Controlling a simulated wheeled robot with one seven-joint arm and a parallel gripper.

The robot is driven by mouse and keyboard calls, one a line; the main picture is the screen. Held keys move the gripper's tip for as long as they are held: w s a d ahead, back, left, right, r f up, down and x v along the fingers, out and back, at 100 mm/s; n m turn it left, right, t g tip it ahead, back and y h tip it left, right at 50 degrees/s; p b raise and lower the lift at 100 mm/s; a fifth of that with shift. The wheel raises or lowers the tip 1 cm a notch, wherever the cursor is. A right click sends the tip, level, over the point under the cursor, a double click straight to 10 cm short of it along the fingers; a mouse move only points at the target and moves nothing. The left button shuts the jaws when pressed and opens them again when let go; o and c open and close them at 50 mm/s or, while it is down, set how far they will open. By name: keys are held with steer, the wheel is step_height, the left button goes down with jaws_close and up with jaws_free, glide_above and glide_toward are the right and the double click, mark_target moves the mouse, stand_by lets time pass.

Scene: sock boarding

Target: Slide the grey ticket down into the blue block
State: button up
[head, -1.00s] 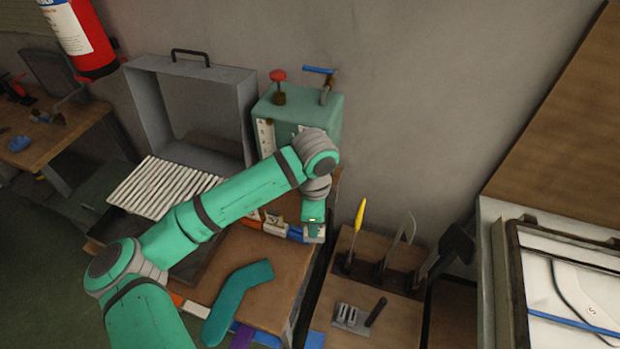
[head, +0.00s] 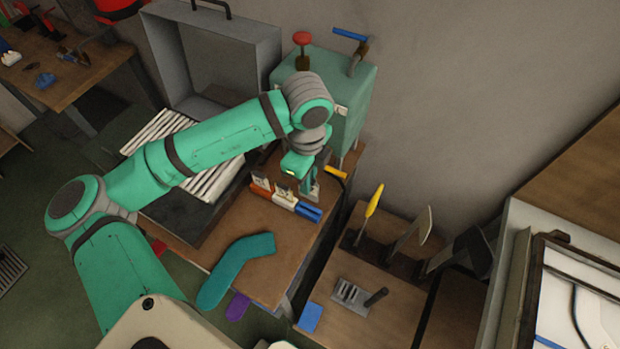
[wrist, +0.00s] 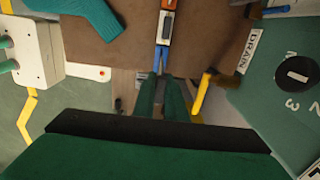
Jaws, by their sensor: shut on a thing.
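The blue block (head: 308,212) is the right end of a short row on the wooden bench (head: 265,290), joined to a white block (head: 284,201) and an orange block (head: 262,189). Small light tickets stand upright in the orange and white blocks. My gripper (head: 312,188) is just above and behind the blue block, pointing down. It is shut on a thin grey piece, which I take for the grey ticket; my fingers largely hide it. In the wrist view the blue block (wrist: 162,58) lies just beyond my fingertips (wrist: 163,80). I cannot tell whether the ticket touches the block.
A teal sock (head: 235,270) lies at the front of the bench. A green machine (head: 345,95) stands close behind my gripper, with a yellow handle (head: 336,172) beside it. A rack holds upright tools, one yellow (head: 374,200), to the right. A grey slatted tray (head: 215,180) is at left.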

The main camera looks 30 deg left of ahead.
steer(key=shift+w+f, duration=0.1)
steer(key=shift+f, duration=2.75)
steer(key=shift+f, duration=2)
steer(key=o, duration=0.8)
steer(key=shift+r, duration=0.1)
step_height(320, 180, up, 11)
steer(key=shift+f, duration=0.15)
